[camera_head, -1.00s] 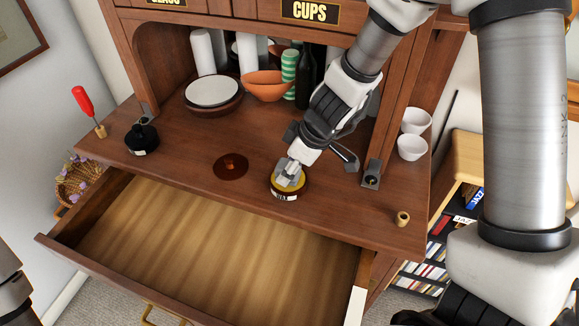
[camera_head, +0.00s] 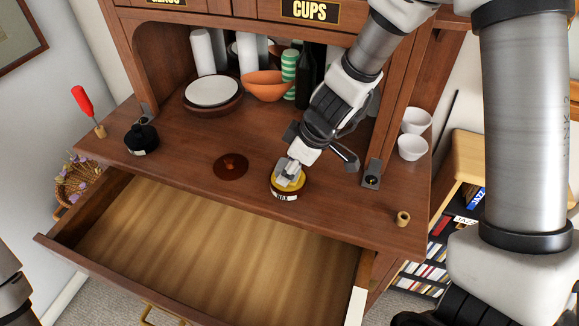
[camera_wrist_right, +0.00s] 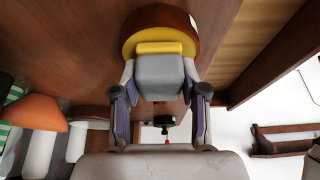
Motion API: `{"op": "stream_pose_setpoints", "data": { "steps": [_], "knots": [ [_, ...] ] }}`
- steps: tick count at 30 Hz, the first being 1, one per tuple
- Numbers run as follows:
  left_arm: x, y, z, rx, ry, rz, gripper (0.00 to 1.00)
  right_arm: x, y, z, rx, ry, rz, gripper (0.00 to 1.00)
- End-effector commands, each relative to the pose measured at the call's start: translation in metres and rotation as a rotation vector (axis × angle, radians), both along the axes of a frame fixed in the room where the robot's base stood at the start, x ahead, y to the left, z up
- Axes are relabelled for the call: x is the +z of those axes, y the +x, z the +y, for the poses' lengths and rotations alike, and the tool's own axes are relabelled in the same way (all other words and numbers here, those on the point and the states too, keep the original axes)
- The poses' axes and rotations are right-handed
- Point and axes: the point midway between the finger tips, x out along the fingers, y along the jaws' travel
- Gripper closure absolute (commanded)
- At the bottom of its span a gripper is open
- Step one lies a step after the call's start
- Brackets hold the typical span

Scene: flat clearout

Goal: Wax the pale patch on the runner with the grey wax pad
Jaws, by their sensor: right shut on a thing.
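The grey wax pad (camera_head: 289,178) is held in my right gripper (camera_head: 296,163) at the yellow top of the round wax tin (camera_head: 284,196). In the right wrist view the grey pad (camera_wrist_right: 162,78) sits between the two fingers, with a yellow strip at its far end over the tin (camera_wrist_right: 185,25). I cannot tell whether pad and wax touch. A pale white strip (camera_head: 356,305) shows on the right side of the open drawer (camera_head: 200,260); the bottom frame edge cuts it off. My left gripper is out of view; only part of that arm shows.
A black pot (camera_head: 142,139), a red-handled tool (camera_head: 83,102) and a dark red disc (camera_head: 231,166) are on the cabinet top. Plates (camera_head: 212,92), an orange bowl (camera_head: 266,85) and a dark bottle (camera_head: 306,80) stand behind. A small wooden ring (camera_head: 402,219) is at right.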

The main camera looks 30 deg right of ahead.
Motion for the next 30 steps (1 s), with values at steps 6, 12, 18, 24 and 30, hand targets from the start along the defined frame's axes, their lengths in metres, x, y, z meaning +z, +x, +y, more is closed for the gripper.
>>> {"op": "stream_pose_setpoints", "data": {
  "steps": [6, 12, 18, 24, 30],
  "knots": [
    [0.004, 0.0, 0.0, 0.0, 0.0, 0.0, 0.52, 0.003, -0.001, 0.0, 0.0, 0.0, 0.004, 0.85],
    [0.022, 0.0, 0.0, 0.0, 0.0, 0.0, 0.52, 0.024, -0.001, 0.0, 0.0, 0.0, 0.003, 0.85],
    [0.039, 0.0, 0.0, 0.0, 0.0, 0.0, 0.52, 0.044, 0.0, 0.0, 0.001, 0.0, 0.001, 0.85],
    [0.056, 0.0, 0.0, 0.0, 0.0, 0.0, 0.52, 0.063, 0.0, 0.0, -0.001, 0.001, 0.001, 0.85],
    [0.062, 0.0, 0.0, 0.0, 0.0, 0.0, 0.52, 0.071, 0.0, 0.0, -0.001, 0.0, 0.002, 0.85]
  ]
}}
